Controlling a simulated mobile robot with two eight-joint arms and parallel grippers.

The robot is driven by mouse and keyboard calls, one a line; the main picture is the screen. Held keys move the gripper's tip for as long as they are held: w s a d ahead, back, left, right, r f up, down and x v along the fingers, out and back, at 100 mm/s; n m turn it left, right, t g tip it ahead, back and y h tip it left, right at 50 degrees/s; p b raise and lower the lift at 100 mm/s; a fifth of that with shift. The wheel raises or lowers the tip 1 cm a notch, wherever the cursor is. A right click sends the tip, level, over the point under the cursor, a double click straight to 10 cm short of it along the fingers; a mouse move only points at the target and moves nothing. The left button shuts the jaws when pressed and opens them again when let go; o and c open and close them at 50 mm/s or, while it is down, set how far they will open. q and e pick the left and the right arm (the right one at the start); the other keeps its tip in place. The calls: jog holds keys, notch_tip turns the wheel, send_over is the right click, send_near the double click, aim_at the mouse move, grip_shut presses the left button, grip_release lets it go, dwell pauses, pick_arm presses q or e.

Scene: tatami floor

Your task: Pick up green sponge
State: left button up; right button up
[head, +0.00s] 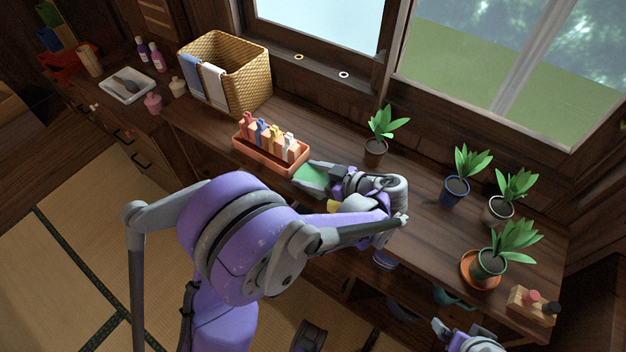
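The green sponge (310,174) lies at the front of the wooden counter, just right of the terracotta tray. My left gripper (314,180) reaches it from the right, with a grey finger on each side of the sponge. The fingers stand apart and green fills the gap between them. I cannot tell whether they press on it or whether it is lifted. The sponge's right end is hidden by the gripper. My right gripper (452,338) shows only partly at the bottom edge, far from the sponge, and its opening is unclear.
The terracotta tray (243,153) with several clothespin-like pieces stands close left of the sponge. A wicker basket (243,88) with cloths is behind it. Several potted plants, one the nearby pot (375,150), line the right side. A small yellow thing (333,205) shows beside my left gripper.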

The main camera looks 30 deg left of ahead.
aim_at(310, 176)
pick_arm(q)
jog(key=c, duration=0.7)
notch_tip(310, 176, up, 10)
jog(key=shift+r+p, duration=0.1)
jog(key=shift+p, duration=0.8)
jog(key=shift+d, duration=0.1)
